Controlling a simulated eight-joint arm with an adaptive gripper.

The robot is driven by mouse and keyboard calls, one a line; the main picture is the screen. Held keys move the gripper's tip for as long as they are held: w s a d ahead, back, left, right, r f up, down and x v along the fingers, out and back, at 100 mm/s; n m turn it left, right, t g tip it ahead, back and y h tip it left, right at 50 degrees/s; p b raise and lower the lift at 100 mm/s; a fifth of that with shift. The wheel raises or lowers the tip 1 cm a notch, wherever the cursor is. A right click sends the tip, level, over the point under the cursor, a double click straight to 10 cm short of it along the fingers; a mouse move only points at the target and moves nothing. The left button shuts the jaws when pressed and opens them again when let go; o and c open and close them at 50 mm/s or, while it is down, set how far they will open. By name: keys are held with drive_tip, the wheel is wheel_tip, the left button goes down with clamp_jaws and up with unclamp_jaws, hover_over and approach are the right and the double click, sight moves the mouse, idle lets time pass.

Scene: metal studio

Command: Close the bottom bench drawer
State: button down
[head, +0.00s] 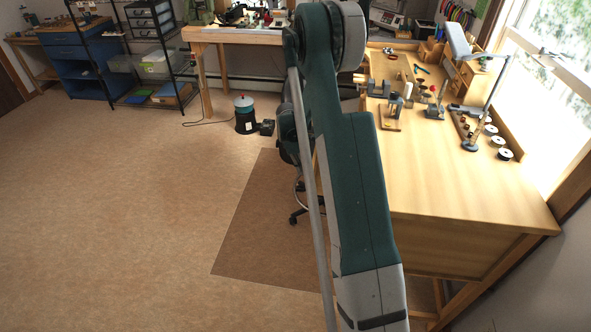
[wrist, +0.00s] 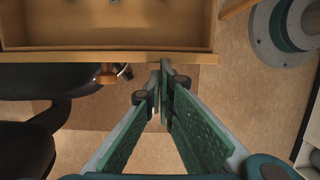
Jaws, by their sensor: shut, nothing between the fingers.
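A wooden drawer stands open at the top of the wrist view. Its front panel (wrist: 60,57) runs across the picture, and part of its inside shows from above. I cannot tell from this view which level of the bench it belongs to. A copper-coloured round knob (wrist: 106,73) shows just in front of the panel. My gripper (wrist: 163,70) is shut and empty, its fingertips close to the outer side of the drawer front, right of the knob. I cannot tell whether they touch it. In the head view my arm hides the gripper and the drawer side of the wooden bench (head: 450,215).
A black chair (wrist: 40,95) stands left of my gripper in the wrist view, close to the drawer front. The bench top holds tools, spools (head: 505,154) and a lamp (head: 485,105). The floor (head: 130,220) left of the brown mat (head: 262,235) is clear.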

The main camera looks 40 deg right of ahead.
drive_tip(key=s+d, duration=1.3)
drive_tip(key=shift+s+d+b, duration=0.15)
drive_tip(key=shift+b, duration=0.15)
drive_tip(key=shift+w+a, duration=0.4)
drive_tip(key=shift+w+a+b, duration=0.35)
drive_tip(key=shift+w+a, duration=0.75)
drive_tip(key=shift+a, duration=0.05)
drive_tip(key=p+v, duration=0.2)
drive_tip(key=v, duration=0.8)
drive_tip(key=shift+p, duration=0.35)
drive_tip(key=shift+d, duration=0.1)
drive_tip(key=w+p, duration=0.1)
drive_tip(key=w+a+f+g+h+p, duration=0.1)
drive_tip(key=p, duration=0.1)
drive_tip(key=shift+w+f, duration=0.2)
drive_tip(key=shift+f, duration=0.05)
